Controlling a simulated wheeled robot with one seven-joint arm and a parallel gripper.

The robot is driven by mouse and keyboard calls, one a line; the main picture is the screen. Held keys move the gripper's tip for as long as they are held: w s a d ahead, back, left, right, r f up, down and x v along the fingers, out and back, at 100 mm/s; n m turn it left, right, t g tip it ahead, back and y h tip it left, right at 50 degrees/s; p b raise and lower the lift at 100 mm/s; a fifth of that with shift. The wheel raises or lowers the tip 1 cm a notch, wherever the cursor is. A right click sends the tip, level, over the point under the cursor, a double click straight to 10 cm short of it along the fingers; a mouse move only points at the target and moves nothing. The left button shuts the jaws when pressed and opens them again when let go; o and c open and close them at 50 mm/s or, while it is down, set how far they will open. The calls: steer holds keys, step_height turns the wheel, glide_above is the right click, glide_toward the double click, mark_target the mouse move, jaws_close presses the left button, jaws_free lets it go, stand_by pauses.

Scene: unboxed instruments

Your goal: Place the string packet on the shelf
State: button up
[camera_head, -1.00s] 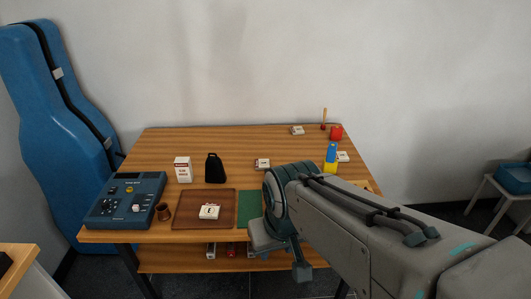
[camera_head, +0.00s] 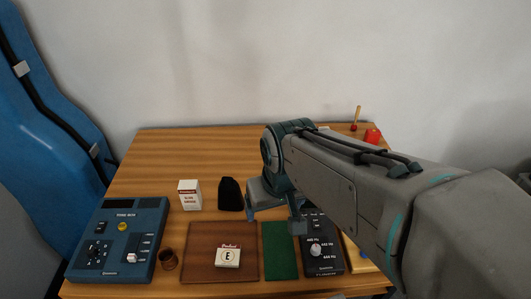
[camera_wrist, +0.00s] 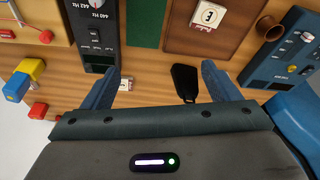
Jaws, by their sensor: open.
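A small white packet marked E (camera_head: 228,257), the likely string packet, lies flat in a shallow brown tray (camera_head: 196,240) near the front of the table. It also shows at the top of the wrist view (camera_wrist: 208,14). My gripper (camera_head: 273,221) is open and empty above the table, behind the green mat and to the right of the packet. In the wrist view my gripper's (camera_wrist: 163,86) two blue fingers stand wide apart over bare wood, with a black object near the right one. The shelf is not in view now.
A green mat (camera_head: 280,250) and a dark tuner (camera_head: 321,247) lie right of the tray. A blue device (camera_head: 120,240), brown cup (camera_head: 168,259), white box (camera_head: 190,195) and black object (camera_head: 230,195) stand around it. The back left of the table is clear.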

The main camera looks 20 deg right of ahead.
steer(key=w+d+f+m+b, duration=0.1)
steer(key=w+d+f+b, duration=0.1)
steer(key=w+d+f, duration=0.3)
steer(key=w+d+m+t+h+b, duration=0.1)
steer(key=w+d+b, duration=0.2)
steer(key=w, duration=0.5)
steer(key=w+d+f+m+b, duration=0.1)
steer(key=w+d+f+b, duration=0.15)
steer(key=w+d, duration=0.3)
steer(key=x, duration=0.8)
steer(key=shift+w+a+f, duration=0.1)
steer(key=shift+w+a, duration=0.2)
steer(key=shift+w, duration=0.15)
steer(key=shift+x, duration=3)
steer(key=shift+s+d, duration=0.1)
steer(key=shift+d, duration=0.05)
steer(key=c, duration=1.1)
steer(key=shift+c, duration=0.2)
